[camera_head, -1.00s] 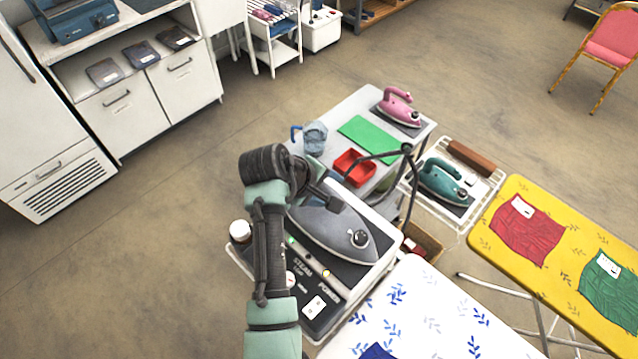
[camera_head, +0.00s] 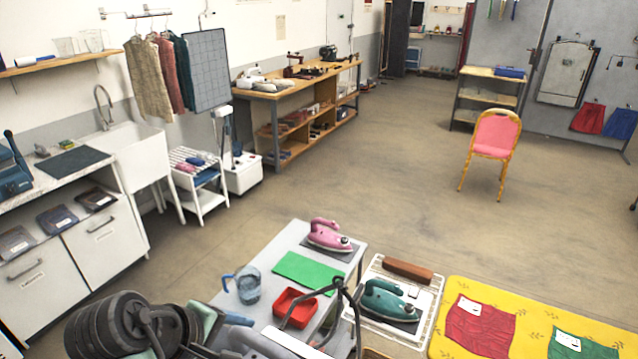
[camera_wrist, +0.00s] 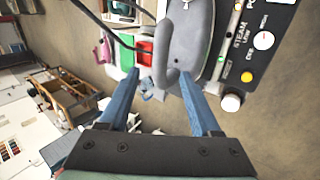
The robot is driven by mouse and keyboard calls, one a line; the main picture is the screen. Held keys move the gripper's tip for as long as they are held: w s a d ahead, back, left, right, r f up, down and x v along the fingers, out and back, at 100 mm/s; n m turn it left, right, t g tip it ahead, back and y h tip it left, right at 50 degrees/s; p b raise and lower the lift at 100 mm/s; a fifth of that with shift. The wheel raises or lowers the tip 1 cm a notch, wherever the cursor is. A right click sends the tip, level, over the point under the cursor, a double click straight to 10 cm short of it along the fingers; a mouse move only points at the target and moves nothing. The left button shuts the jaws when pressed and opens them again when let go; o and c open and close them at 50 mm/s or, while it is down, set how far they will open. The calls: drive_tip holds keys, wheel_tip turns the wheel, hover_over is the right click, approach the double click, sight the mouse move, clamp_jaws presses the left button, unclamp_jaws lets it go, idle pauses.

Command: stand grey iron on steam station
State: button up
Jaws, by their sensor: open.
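The grey iron (camera_wrist: 187,45) shows in the wrist view with its looped handle toward me. It lies over the steam station (camera_wrist: 254,60), whose dark panel has knobs and lit buttons. I cannot tell exactly how its sole rests there. In the head view only part of the grey iron (camera_head: 262,345) shows at the bottom edge, behind my arm; the station is mostly out of view. My gripper (camera_wrist: 160,75) is open, its two blue fingers apart on either side of the near end of the iron's handle. I cannot tell whether they touch it.
A side table holds a pink iron (camera_head: 328,235), a green mat (camera_head: 309,270), a red tray (camera_head: 295,308) and a clear jug (camera_head: 247,285). A teal iron (camera_head: 389,300) rests on a white rack beside it. A yellow ironing board (camera_head: 540,325) stands right.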

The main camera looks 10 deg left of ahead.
drive_tip(key=w+d+r+m+t+y, duration=0.1)
drive_tip(key=w+d+r+m+t, duration=0.15)
drive_tip(key=r, duration=0.45)
drive_tip(key=w+d+r+m+t+y, duration=0.1)
drive_tip(key=w+d+r+m+t, duration=0.15)
drive_tip(key=r, duration=0.55)
drive_tip(key=w+d+r+m+t+y, duration=0.1)
drive_tip(key=w+r+t, duration=0.3)
drive_tip(key=r, duration=0.3)
drive_tip(key=s+d+r+m+t, duration=0.2)
drive_tip(key=s+d+r+t, duration=0.2)
drive_tip(key=r, duration=0.5)
drive_tip(key=s+d+r+m+t, duration=0.3)
drive_tip(key=s+r, duration=0.3)
drive_tip(key=r, duration=0.3)
drive_tip(key=s+d+r+m+t+h, duration=0.1)
drive_tip(key=s+d+r+m+t, duration=0.2)
drive_tip(key=r, duration=0.6)
drive_tip(key=s+d+t, duration=0.2)
drive_tip(key=shift+s+d, duration=0.15)
drive_tip(key=shift+d, duration=0.25)
wheel_tip(320, 180, down, 8)
drive_tip(key=b, duration=0.8)
drive_tip(key=shift+a, duration=0.15)
